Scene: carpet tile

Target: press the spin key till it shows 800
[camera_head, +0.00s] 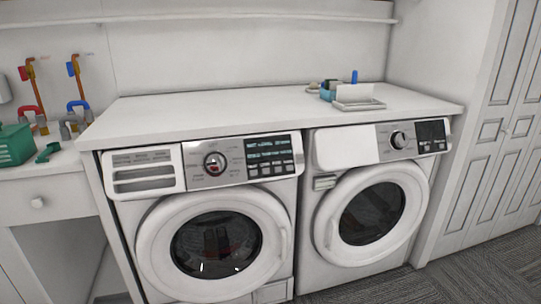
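A white front-loading washer (170,236) stands under the counter at left of centre. Its control panel has a round dial (215,163) and, to the right, a dark display with keys (269,155). The small text there is too blurred to read, so I cannot tell which key is spin or what value shows. A second front-loading machine (318,258) stands to its right, with its own dial (398,140) and dark display (432,136). Neither of my grippers is in view.
A white countertop (220,105) covers both machines and holds a small tray (358,103) and a blue container (328,91). A green box (15,145) sits on the left cabinet. Grey carpet (470,280) is free at front right.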

